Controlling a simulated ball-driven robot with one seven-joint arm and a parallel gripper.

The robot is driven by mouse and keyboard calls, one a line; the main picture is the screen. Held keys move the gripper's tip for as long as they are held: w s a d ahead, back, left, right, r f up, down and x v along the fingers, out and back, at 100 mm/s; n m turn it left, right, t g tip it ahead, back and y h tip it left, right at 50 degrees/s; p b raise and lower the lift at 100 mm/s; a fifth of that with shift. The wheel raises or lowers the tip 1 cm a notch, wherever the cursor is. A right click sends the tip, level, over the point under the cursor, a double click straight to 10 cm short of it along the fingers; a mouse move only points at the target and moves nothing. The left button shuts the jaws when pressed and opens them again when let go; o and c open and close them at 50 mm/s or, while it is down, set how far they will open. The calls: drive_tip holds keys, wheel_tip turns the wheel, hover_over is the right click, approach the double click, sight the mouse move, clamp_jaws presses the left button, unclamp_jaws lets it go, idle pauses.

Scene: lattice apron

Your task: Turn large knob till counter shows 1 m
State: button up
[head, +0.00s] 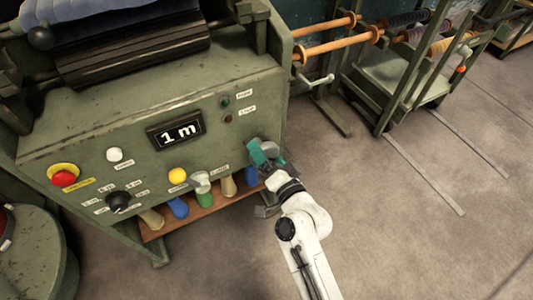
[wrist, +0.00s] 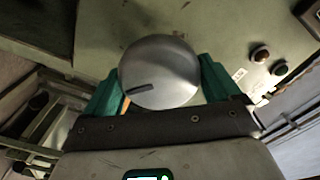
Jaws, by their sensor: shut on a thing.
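The panel carries a red stop button (head: 64,178), a white button (head: 114,154), a black selector (head: 118,202) and a yellow button (head: 178,175). Coloured spools (head: 205,199) stand on a wooden shelf below.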

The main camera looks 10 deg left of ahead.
drive_tip(key=o, duration=0.8)
drive_tip(key=shift+c, duration=0.2)
drive_tip(key=shift+d, duration=0.1)
drive_tip(key=b+v, duration=0.1)
drive_tip(key=v, duration=0.9)
drive_tip(key=shift+s+d, duration=0.2)
drive_tip(key=shift+s, duration=0.15)
